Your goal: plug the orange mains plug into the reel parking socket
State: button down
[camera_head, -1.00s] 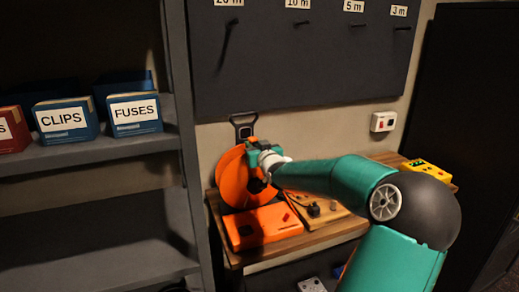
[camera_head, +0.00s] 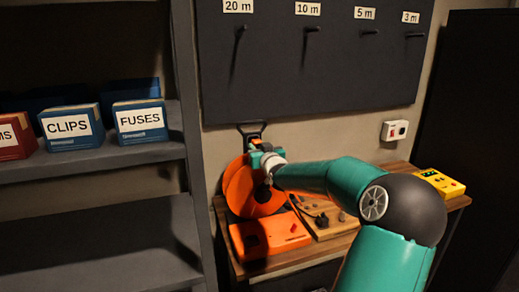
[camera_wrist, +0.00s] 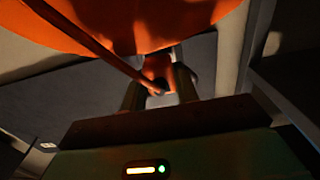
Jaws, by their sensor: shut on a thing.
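The orange cable reel (camera_head: 240,190) stands upright at the back left of the wooden desk. My gripper (camera_head: 262,160) is at the upper right part of the reel, and my arm covers some of its edge. In the wrist view the fingers (camera_wrist: 159,92) are shut on the orange plug (camera_wrist: 160,65), with its dark end between them. A reddish cable (camera_wrist: 90,42) runs from the upper left to the plug. The orange underside of the reel (camera_wrist: 150,22) is close beyond it. I cannot make out the parking socket, and I cannot tell whether the plug touches the reel.
An orange box (camera_head: 268,236) lies in front of the reel, beside a wooden board (camera_head: 328,222) with dark knobs. A yellow device (camera_head: 440,183) sits at the desk's right end. A grey shelf (camera_head: 100,158) with boxes stands left. Hooks stick out of the dark wall panel (camera_head: 310,75).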

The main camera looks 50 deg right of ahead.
jog(key=shift+w+d, duration=0.35)
jog(key=shift+w, duration=0.15)
jog(key=shift+w+d, duration=0.3)
jog(key=shift+w, duration=0.25)
dwell(1.9)
jog(key=c, duration=1)
grip_release()
jog(key=shift+o, duration=0.2)
jog(key=v, duration=1.3)
jog(key=shift+s+a, duration=0.2)
jog(key=shift+s, duration=0.1)
